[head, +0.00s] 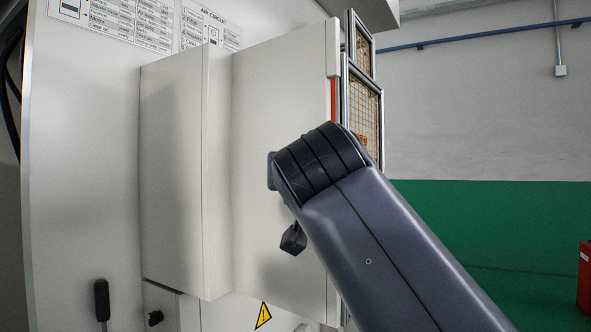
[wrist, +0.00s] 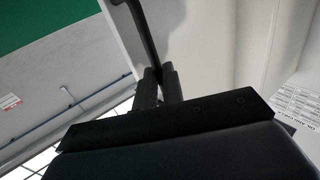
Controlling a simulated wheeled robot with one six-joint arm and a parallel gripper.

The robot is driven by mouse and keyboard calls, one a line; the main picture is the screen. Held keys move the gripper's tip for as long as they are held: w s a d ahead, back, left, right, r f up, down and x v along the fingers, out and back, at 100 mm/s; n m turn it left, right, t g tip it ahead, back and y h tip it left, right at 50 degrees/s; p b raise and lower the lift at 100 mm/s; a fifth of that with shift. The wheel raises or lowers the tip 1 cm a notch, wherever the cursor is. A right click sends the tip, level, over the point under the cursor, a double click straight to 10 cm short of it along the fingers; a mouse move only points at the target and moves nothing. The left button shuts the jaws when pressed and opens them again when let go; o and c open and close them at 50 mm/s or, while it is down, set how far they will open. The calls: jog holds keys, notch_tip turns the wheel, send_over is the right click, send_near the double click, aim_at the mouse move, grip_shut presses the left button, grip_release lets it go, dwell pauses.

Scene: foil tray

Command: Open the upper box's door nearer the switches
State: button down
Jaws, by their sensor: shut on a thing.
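The upper box (head: 172,170) is a pale box on the tall white cabinet. Its right-hand door panel (head: 265,150) faces me, and a vertical strip divides it from the left-hand face. My arm's dark wrist covers part of this panel and hides my gripper in the head view. In the wrist view my gripper (wrist: 160,80) is shut on a black bar handle (wrist: 143,32), which stands out beside the pale panel (wrist: 195,45). A dark block (head: 293,240) shows below my wrist; I cannot tell whether it belongs to the handle. I cannot make out any switches.
Below the box are a black lever (head: 102,300), a black knob (head: 155,318) and a yellow warning sign (head: 263,316). Framed mesh panels (head: 363,105) stand close to the box's right edge. The room at far right looks open, with a red object (head: 585,275) at the edge.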

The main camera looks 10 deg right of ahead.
jog(key=shift+w+a+f, duration=0.15)
jog(key=shift+w+a, duration=0.1)
jog(key=c, duration=1.9)
grip_release()
jog(key=shift+w, duration=0.1)
jog(key=shift+c, duration=0.2)
jog(key=shift+o, duration=0.8)
jog(key=shift+w+a+f, duration=0.15)
jog(key=shift+w+a, duration=0.1)
jog(key=shift+o, duration=1.2)
jog(key=shift+d, duration=0.15)
jog(key=shift+s, duration=0.2)
jog(key=b+v, duration=0.1)
jog(key=v, duration=0.9)
jog(key=shift+s, duration=0.25)
jog(key=shift+w, duration=0.15)
